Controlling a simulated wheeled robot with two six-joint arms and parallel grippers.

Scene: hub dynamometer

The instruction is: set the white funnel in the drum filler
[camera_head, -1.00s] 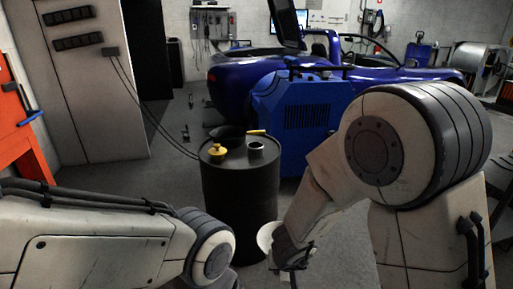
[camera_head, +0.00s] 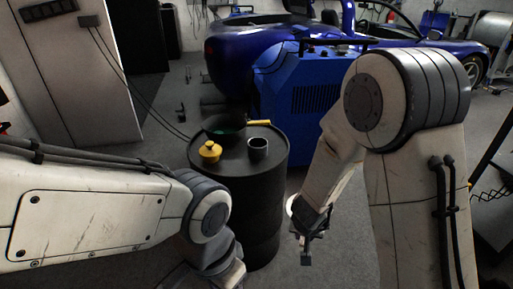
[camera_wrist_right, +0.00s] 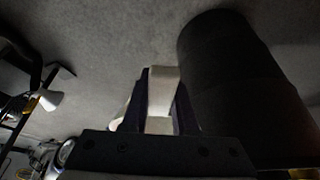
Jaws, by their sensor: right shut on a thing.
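My right gripper (camera_head: 307,222) is shut on the white funnel (camera_head: 291,206), beside the black drum (camera_head: 252,205) and below the level of its top. Only a pale edge of the funnel shows in the head view. In the right wrist view, a white part of the funnel (camera_wrist_right: 161,90) sits between the dark fingers, with the dark drum (camera_wrist_right: 240,85) to the right. A short, dark, open-topped cylinder, apparently the filler (camera_head: 258,148), stands on the drum top, with nothing visible in it. My left arm reaches in from the left; its gripper is out of view.
A blue machine (camera_head: 305,105) stands close behind the drum, with a blue car beyond. Grey floor lies clear around my right gripper.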

